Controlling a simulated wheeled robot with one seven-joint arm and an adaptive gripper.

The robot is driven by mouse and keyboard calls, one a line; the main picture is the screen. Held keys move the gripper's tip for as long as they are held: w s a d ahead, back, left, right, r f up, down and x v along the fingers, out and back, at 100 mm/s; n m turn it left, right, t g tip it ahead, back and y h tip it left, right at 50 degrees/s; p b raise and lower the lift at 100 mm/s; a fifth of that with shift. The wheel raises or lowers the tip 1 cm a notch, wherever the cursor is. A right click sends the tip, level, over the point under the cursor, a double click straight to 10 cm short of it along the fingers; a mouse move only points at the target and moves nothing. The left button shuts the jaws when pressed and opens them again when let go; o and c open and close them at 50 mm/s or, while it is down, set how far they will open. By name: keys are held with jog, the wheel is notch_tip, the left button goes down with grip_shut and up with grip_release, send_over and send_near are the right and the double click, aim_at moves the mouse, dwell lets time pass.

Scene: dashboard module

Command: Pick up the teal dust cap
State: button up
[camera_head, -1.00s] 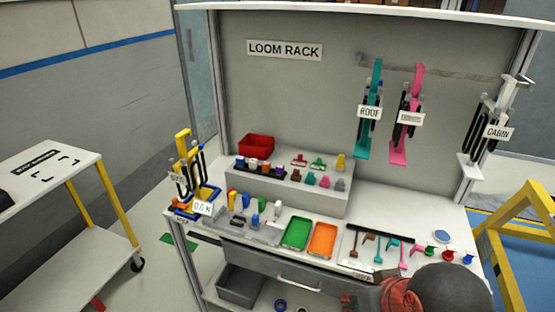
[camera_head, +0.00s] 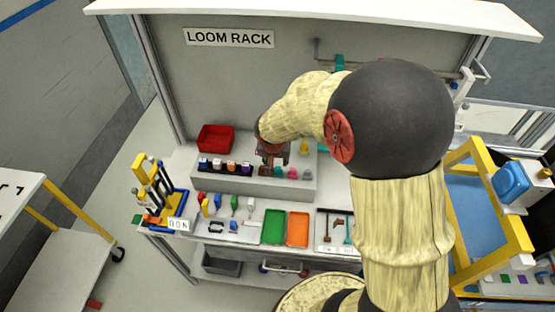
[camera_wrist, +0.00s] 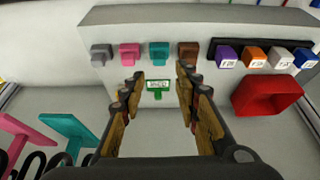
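The teal dust cap (camera_wrist: 159,52) sits on the grey step in the wrist view, between a pink cap (camera_wrist: 129,53) and a brown cap (camera_wrist: 187,52). In the head view the teal cap (camera_head: 279,171) shows near the step's front edge. My gripper (camera_wrist: 160,77) is open and empty, with its two fingers apart. In the wrist view a green labelled piece (camera_wrist: 157,87) lies between the fingers, and the teal cap appears just beyond the fingertips. In the head view my gripper (camera_head: 271,150) is over the step, its fingers partly hidden by my arm.
A grey cap (camera_wrist: 101,53) is beside the pink one. A black rail holds several labelled connectors (camera_wrist: 227,54). A red bin (camera_wrist: 266,97) stands beside it. Teal (camera_wrist: 72,135) and pink (camera_wrist: 22,135) hangers are at the lower left. Green (camera_head: 274,228) and orange (camera_head: 298,229) trays lie below.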

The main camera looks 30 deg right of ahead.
aim_at(278, 168)
jog(key=x, duration=0.4)
jog(key=b+x, duration=0.1)
jog(key=x, duration=0.4)
jog(key=shift+s+a+f, duration=0.1)
jog(key=shift+s+f, duration=0.05)
jog(key=shift+s, duration=0.05)
jog(key=shift+c, duration=0.5)
jog(key=c, duration=0.3)
